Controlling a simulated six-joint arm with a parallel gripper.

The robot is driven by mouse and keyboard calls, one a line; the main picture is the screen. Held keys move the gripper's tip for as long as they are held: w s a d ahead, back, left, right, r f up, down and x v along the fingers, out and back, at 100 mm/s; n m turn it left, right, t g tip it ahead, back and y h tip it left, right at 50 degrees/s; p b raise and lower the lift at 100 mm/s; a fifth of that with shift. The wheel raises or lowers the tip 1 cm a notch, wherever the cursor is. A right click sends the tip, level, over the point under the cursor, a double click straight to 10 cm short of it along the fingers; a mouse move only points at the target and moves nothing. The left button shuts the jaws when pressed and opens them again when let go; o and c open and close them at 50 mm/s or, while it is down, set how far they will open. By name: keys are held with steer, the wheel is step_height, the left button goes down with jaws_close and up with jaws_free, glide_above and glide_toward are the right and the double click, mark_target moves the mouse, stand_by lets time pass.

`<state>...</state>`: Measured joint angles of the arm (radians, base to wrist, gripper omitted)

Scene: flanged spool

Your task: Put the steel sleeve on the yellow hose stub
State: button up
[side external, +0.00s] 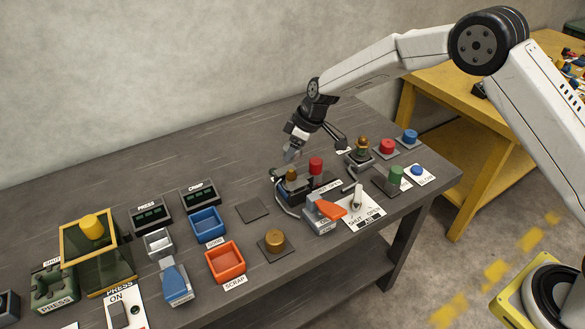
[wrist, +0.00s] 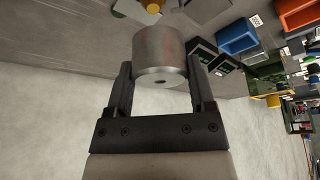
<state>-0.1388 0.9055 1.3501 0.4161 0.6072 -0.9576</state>
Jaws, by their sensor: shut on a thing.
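My gripper (side external: 293,146) is shut on the steel sleeve, a short, wide grey metal cylinder. In the side view the sleeve (side external: 290,154) is small and partly merged with the fingertips, just above a fixture with a brownish-gold top (side external: 291,175). I cannot tell for sure whether that top is the yellow hose stub. Contact between them cannot be made out.
A brass-topped post (side external: 362,144) and a green cylinder (side external: 396,174) stand further right. Blue (side external: 207,221) and orange (side external: 226,262) bins lie left. The table behind is bare.

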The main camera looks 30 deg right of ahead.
mark_target(291, 170)
steer(key=shift+f, duration=0.15)
steer(key=shift+w+f, duration=0.3)
steer(key=shift+f, duration=1.5)
steer(key=shift+f, duration=0.6)
steer(key=o, duration=1.2)
steer(key=shift+r, duration=0.15)
steer(key=shift+r, duration=0.75)
steer(key=v, duration=1.1)
steer(key=shift+s+d+r, duration=0.1)
steer(key=shift+s+r, duration=0.05)
